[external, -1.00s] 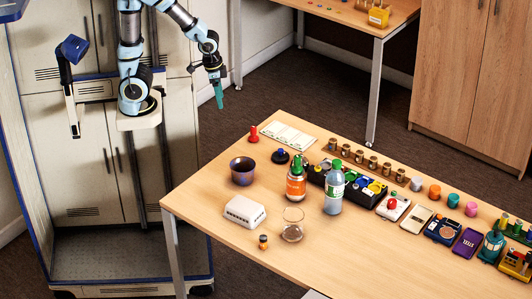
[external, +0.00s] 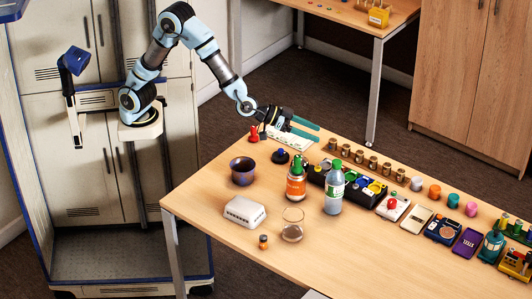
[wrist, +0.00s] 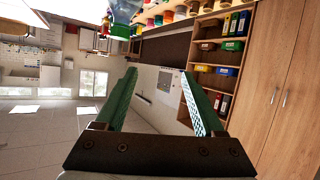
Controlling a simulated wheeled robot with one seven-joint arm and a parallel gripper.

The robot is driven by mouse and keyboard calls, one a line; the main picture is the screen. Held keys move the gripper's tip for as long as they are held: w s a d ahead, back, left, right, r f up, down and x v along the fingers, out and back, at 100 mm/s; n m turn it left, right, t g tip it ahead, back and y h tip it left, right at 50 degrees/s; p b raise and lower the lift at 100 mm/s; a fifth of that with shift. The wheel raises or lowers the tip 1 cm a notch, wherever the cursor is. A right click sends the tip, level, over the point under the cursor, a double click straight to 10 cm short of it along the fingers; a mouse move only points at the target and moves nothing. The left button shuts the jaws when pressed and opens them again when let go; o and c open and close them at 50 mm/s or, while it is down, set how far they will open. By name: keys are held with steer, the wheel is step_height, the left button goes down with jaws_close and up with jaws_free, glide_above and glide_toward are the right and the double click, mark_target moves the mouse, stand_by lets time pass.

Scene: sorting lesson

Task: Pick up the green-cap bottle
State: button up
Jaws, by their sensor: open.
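Two bottles with green caps stand upright side by side on the wooden table in the external view. One is a clear bottle with a pale label (external: 334,190); the other is a bottle with an orange label (external: 296,187). My gripper (external: 318,132) is open and empty, with green fingers. It is held above the table's far left part, behind and above both bottles, apart from them. In the wrist view my gripper (wrist: 158,74) shows nothing between its fingers.
A dark bowl (external: 242,171), a white box (external: 244,211), a glass beaker (external: 293,226) and a small orange jar (external: 263,242) stand near the bottles. A black tray (external: 368,192) is close behind the clear bottle. The table's front middle is clear.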

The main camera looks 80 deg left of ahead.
steer(key=d+f+t+y+b, duration=0.1)
steer(key=d+t, duration=0.2)
steer(key=d, duration=0.3)
steer(key=n+t+y+p, duration=0.2)
glide_above(335, 187)
steer(key=w+a, duration=0.3)
steer(key=w, duration=0.1)
step_height(335, 187, down, 7)
steer(key=shift+f, duration=0.15)
steer(key=shift+s, duration=0.1)
jaws_close()
